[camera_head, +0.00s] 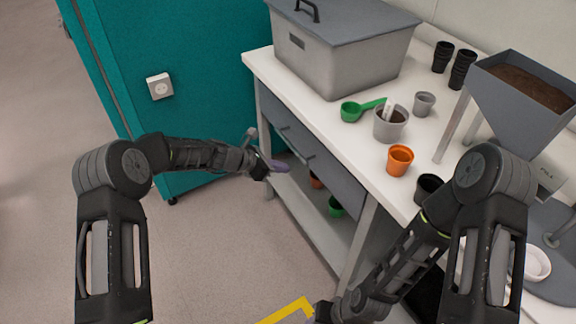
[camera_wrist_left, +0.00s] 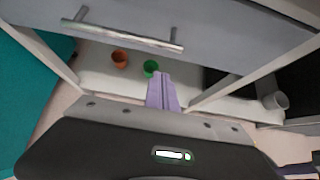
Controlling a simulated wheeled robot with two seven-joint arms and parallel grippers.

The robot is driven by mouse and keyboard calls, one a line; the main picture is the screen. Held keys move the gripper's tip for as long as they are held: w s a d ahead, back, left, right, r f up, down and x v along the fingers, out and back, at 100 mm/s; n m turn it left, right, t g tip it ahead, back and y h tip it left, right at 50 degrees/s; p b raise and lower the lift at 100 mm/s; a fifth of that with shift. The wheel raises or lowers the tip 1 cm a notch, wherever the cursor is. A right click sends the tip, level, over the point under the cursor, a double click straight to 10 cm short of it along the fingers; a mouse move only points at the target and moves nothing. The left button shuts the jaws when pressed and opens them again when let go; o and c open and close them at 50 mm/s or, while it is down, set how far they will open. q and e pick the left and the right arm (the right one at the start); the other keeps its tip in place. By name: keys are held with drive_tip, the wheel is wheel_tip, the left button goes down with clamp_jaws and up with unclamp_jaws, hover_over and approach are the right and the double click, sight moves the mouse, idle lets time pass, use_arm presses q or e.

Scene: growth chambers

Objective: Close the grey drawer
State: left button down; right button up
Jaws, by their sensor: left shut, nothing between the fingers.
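The grey drawer (camera_head: 330,177) sits under the white worktop, with a metal bar handle (camera_head: 294,143) on its front. In the left wrist view the grey drawer front (camera_wrist_left: 225,22) fills the top, and its handle (camera_wrist_left: 122,38) runs across it. How far it stands out from the bench is hard to tell. My left gripper (camera_head: 280,165) is shut and empty, in front of the drawer and a little below the handle, apart from the handle. Its purple fingers (camera_wrist_left: 162,92) point toward the bench below the drawer front. My right arm is at the lower right; its gripper does not show.
The worktop (camera_head: 345,122) carries a grey lidded bin (camera_head: 345,62), a green scoop (camera_head: 352,111), pots and a soil hopper (camera_head: 500,110). An orange pot (camera_wrist_left: 119,58) and a green pot (camera_wrist_left: 151,68) stand on the lower shelf. A teal cabinet (camera_head: 200,60) stands left; floor before the bench is clear.

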use_arm(q)
drive_tip(key=v, duration=0.9)
drive_tip(key=shift+a+r, duration=0.25)
drive_tip(key=shift+a, duration=0.05)
drive_tip(key=shift+s, duration=0.1)
drive_tip(key=s+a+f+m+g+y, duration=0.25)
drive_tip(key=s+f+m+y, duration=0.25)
drive_tip(key=s+f+m, duration=0.9)
drive_tip(key=s+d+f+m, duration=0.1)
drive_tip(key=s+f+m, duration=0.1)
drive_tip(key=s, duration=0.5)
drive_tip(key=s+d+f+m+g, duration=0.1)
drive_tip(key=s+d+f+m, duration=0.1)
drive_tip(key=s, duration=0.6)
drive_tip(key=s+d+f+m+g+p, duration=0.1)
drive_tip(key=s+m, duration=0.3)
drive_tip(key=s, duration=0.4)
drive_tip(key=shift+d+f+m+h, duration=0.3)
drive_tip(key=shift+d+f, duration=0.3)
drive_tip(key=shift+f, duration=0.15)
